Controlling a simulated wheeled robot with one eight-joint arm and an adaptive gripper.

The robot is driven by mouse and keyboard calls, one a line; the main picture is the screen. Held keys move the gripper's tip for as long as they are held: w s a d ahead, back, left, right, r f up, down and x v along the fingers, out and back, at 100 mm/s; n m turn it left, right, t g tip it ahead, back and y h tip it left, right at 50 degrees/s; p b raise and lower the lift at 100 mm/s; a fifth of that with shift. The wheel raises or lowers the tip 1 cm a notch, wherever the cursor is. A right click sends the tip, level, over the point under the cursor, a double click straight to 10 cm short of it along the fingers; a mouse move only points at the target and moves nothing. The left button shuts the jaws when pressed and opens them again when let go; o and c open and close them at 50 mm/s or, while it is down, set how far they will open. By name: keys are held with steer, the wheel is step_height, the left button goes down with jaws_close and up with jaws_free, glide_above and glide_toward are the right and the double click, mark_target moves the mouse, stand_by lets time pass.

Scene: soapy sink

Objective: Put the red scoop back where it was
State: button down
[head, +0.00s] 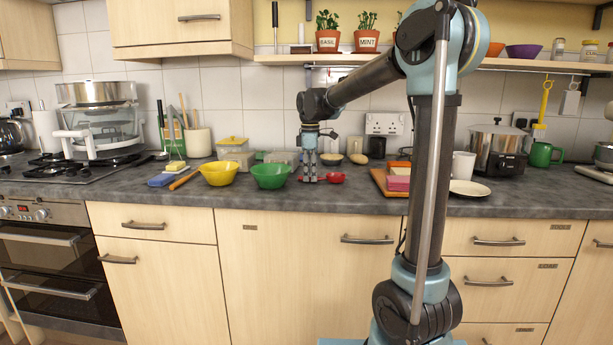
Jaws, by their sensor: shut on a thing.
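The red scoop (336,177) is on or just above the grey worktop, its bowl to the right of my gripper. My gripper (310,179) points straight down and is shut on the scoop, around its handle. A little red shows at the left side of the fingers. I cannot tell whether the scoop touches the worktop.
A green bowl (270,176) stands close left of my gripper, with a yellow bowl (219,173) beyond it. A wooden board (379,183) with coloured blocks lies to the right. A small bowl (331,158) is behind. The worktop's front strip is clear.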

steer(key=shift+f, duration=0.1)
steer(key=c, duration=1.6)
jaws_free()
step_height(320, 180, up, 12)
steer(key=shift+r, duration=0.1)
